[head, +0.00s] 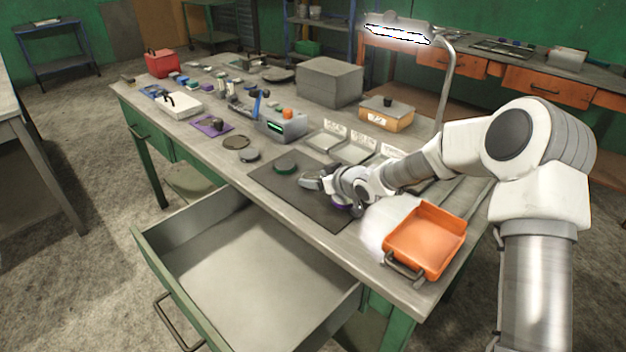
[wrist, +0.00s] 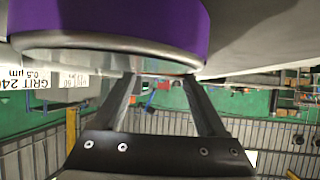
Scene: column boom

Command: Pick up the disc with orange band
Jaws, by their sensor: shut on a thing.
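My gripper (head: 312,183) is low over the dark mat (head: 330,214), near the front of the bench. In the wrist view its two fingers (wrist: 162,85) are apart and their tips are hidden behind a disc with a purple band (wrist: 110,22). This disc looms very close to the camera. A bit of purple also shows under my wrist in the head view (head: 342,206). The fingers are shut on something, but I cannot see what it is. I cannot make out an orange band on any disc.
A green-topped disc (head: 286,167) lies on the mat, with a dark disc (head: 249,155) to its left. A grey device with an orange knob (head: 284,125) stands behind. An orange tray (head: 427,238) is at the right. An open drawer (head: 240,262) juts out in front.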

